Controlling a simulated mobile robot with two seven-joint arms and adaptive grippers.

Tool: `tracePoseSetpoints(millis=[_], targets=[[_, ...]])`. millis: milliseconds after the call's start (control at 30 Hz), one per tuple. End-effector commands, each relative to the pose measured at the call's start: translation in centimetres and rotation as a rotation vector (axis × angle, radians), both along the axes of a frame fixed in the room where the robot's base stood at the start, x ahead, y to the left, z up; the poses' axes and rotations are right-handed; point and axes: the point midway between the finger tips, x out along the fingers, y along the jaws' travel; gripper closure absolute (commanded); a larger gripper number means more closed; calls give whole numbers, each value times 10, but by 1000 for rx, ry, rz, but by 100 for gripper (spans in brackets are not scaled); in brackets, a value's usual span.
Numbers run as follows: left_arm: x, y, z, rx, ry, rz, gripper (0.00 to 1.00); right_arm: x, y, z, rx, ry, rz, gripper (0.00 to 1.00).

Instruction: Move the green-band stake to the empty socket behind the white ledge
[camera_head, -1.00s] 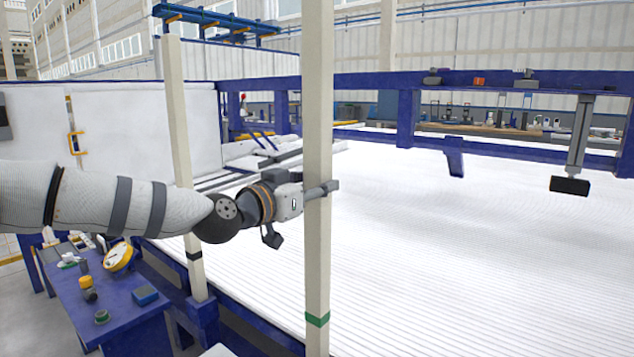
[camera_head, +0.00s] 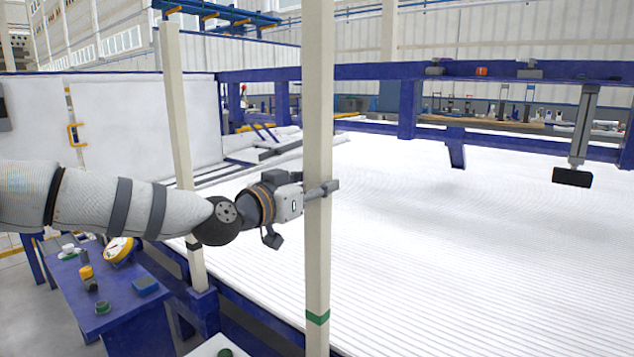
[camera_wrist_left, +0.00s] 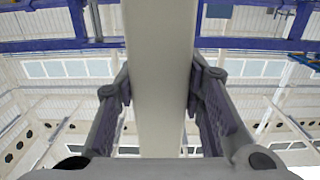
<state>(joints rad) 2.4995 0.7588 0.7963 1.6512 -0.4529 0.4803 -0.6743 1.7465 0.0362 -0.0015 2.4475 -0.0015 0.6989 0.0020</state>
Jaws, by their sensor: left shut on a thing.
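The green-band stake (camera_head: 318,260) is a tall cream post standing upright in the head view, with a green band near the lower edge; its foot is out of frame. My left gripper (camera_head: 322,190) is shut around it above the band. In the left wrist view the stake (camera_wrist_left: 160,80) runs between both fingers of the left gripper (camera_wrist_left: 160,100). A second cream stake (camera_head: 175,110) with a black band stands upright in a blue socket behind my left forearm. A white ledge corner (camera_head: 205,347) shows at the bottom edge. The empty socket is not clearly visible. My right gripper is not in view.
A blue table (camera_head: 110,308) with small tools and a yellow reel (camera_head: 118,250) stands at the lower left. A wide white ribbed bed (camera_head: 450,260) with a blue frame (camera_head: 400,72) fills the right side.

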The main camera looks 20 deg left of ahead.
Motion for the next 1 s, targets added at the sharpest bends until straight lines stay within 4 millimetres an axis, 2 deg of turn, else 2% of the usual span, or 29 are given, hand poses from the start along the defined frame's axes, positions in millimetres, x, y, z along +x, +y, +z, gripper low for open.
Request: tracePoseSetpoints(millis=[33, 200, 233, 300, 667, 767, 1000], targets=[[0, 0, 5, -2, -9, 1, 100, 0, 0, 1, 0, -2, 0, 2], [0, 0, 6, -1, -9, 1, 100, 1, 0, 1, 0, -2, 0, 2], [0, 0, 6, -1, -9, 1, 57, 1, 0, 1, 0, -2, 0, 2], [0, 0, 5, -1, -8, 1, 42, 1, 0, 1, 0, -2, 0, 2], [-5, 2, 1, 0, 1, -1, 41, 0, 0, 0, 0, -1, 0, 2], [-24, 9, 3, -1, -2, -1, 41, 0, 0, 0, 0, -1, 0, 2], [-84, 31, 6, -5, -5, 0, 41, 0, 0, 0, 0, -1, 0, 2]])
